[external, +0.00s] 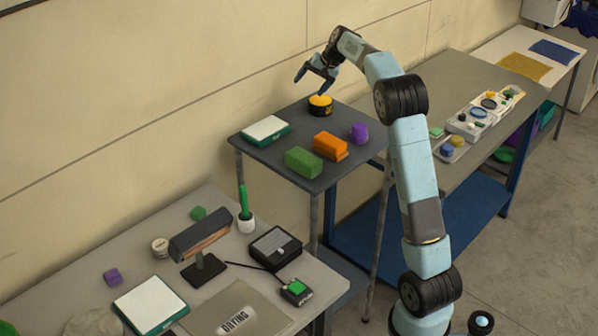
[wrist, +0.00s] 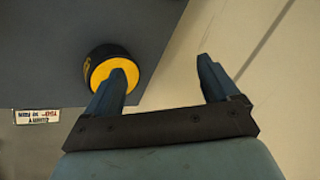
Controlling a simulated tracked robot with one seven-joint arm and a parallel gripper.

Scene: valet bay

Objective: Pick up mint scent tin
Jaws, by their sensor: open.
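A round black tin with a yellow top (external: 320,105) stands upright at the back corner of the small dark table. No mint label is readable on it, so I cannot tell its scent. My gripper (external: 311,82) is open just above this tin. In the wrist view the tin (wrist: 103,66) lies at the left finger, which covers part of its yellow top. The space between the fingertips (wrist: 161,67) is empty, and the right finger is over the pale wall or floor beyond the table edge. I cannot tell whether the left finger touches the tin.
The dark table (external: 262,152) also holds a white-and-green box (external: 265,130), a green block (external: 303,163), an orange block (external: 330,146) and a purple piece (external: 359,132). The wall (external: 200,80) is close behind. A grey desk with a lamp (external: 203,245) stands in front.

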